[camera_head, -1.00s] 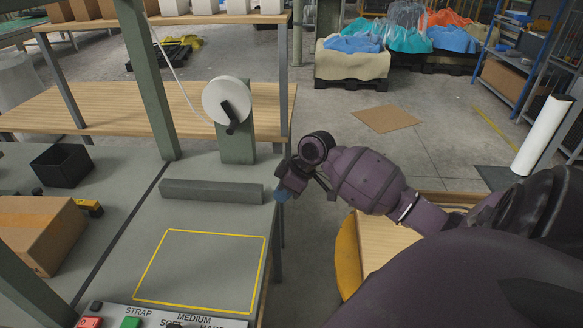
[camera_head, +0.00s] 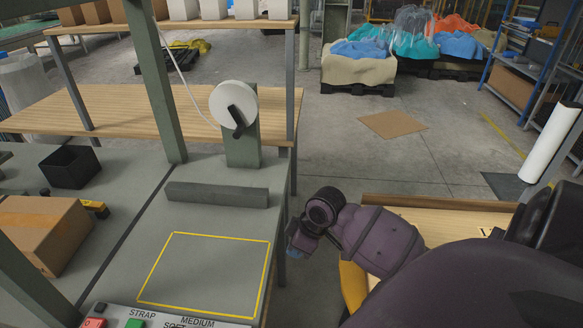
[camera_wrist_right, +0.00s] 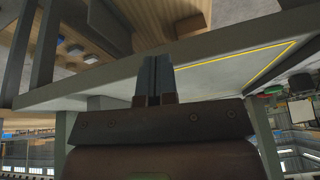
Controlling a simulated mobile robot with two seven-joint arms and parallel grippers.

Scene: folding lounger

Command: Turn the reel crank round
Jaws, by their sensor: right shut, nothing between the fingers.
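The white reel (camera_head: 232,104) stands upright on a green post (camera_head: 242,145) at the back of the grey bench. Its black crank (camera_head: 236,118) is on the reel's front face, with the handle end pointing down. My right gripper (camera_head: 295,262) is beside the bench's right edge, below and to the right of the reel, well apart from the crank. In the right wrist view its fingers (camera_wrist_right: 154,82) are together with nothing between them. The reel is not seen in the wrist view. My left gripper is not in view.
A grey bar (camera_head: 217,195) lies in front of the reel post. A yellow-outlined area (camera_head: 205,272) on the bench is clear. A cardboard box (camera_head: 42,232), a black bin (camera_head: 70,167) and a button panel (camera_head: 165,318) are on the left and front. A green upright (camera_head: 158,85) stands left of the reel.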

